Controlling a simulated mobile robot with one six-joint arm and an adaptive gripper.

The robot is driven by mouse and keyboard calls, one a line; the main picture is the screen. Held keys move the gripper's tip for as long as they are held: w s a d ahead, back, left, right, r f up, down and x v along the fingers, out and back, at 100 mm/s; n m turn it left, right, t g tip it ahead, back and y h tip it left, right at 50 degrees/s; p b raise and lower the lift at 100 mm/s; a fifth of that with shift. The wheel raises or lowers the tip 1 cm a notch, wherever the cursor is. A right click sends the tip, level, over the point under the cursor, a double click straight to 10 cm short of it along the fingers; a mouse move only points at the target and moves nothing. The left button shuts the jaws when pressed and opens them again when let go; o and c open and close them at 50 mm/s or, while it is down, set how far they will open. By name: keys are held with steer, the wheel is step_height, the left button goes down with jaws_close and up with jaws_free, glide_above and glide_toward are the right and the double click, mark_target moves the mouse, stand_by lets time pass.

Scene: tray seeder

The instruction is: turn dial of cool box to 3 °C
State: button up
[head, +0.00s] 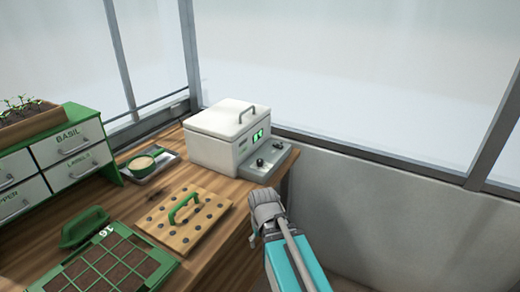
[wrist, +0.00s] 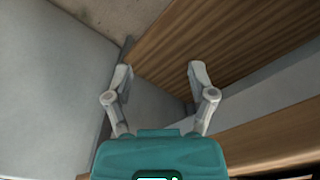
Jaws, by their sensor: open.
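The cool box (head: 215,144) is a white box with a handled lid, at the back right of the wooden table in the head view. Its green lit display (head: 258,135) is too small to read. A grey control ledge (head: 268,170) on its right side carries small dark knobs; the dial (head: 277,144) appears to be one of them, its setting unreadable. My gripper (wrist: 160,75) is open and empty in the wrist view, its two fingers spread. In the head view my gripper (head: 264,206) is in front of the ledge, near the table's right edge, apart from the box. The wrist view shows no dial.
A wooden dibber board (head: 205,222) with a green handle lies in front of the box. A bowl on a small tray (head: 166,171), a drawer cabinet (head: 55,156) and a green seed tray (head: 150,270) are to the left. A pale wall (head: 390,210) stands right.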

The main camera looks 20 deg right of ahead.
step_height(320, 180, up, 15)
steer(key=w+p, duration=0.2)
steer(key=p, duration=1.2)
step_height(320, 180, up, 12)
steer(key=m+p, duration=0.8)
steer(key=p, duration=0.4)
glide_above(260, 160)
steer(key=shift+f+b, duration=0.15)
steer(key=shift+b, duration=0.2)
step_height(260, 160, down, 14)
steer(key=b, duration=1.3)
steer(key=shift+r+b, duration=0.2)
steer(key=shift+b, duration=0.1)
